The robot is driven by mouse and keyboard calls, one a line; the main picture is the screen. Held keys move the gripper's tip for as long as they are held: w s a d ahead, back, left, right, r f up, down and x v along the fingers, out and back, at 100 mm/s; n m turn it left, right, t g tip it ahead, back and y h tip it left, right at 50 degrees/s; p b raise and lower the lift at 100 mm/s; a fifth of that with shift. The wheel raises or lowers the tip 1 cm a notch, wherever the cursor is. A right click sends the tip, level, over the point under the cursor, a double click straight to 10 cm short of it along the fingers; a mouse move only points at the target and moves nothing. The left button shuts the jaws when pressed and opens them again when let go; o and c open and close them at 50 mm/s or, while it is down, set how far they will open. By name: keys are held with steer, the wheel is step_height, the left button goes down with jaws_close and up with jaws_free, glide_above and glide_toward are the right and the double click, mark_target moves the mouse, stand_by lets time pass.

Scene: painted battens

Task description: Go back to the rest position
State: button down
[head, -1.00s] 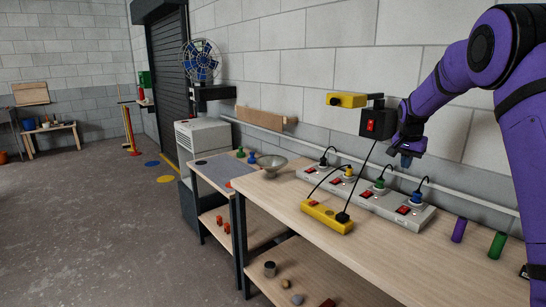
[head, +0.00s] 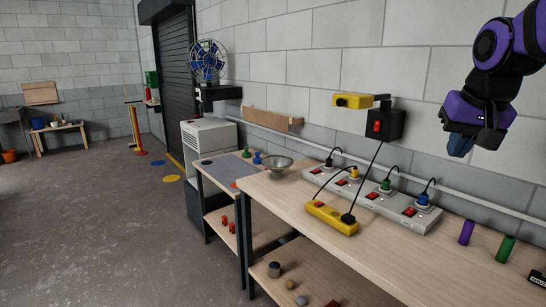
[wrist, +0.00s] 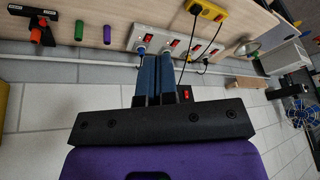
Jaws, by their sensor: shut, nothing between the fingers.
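My gripper (head: 459,146) is at the upper right of the head view, above the workbench and to the right of the black switch box. Its blue fingers are shut with nothing between them. In the wrist view the shut fingers (wrist: 157,80) point toward the bench edge and the grey power strip. My purple arm comes in from the upper right of the head view.
The workbench (head: 290,200) holds a grey power strip (head: 330,183) with several plugs, a yellow power strip (head: 331,218), a metal bowl (head: 279,166), a purple cylinder (head: 466,232) and a green cylinder (head: 505,248). The black switch box (head: 385,125) is on the wall. Open floor (head: 90,230) lies left.

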steer(key=s+a+f+n, duration=0.1)
steer(key=s+f, duration=0.1)
steer(key=s, duration=0.6)
steer(key=s+a+f+n+t, duration=0.1)
steer(key=s+a+f+n, duration=0.1)
steer(key=s, duration=0.7)
steer(key=shift+a+f, duration=0.2)
steer(key=shift+s, duration=0.15)
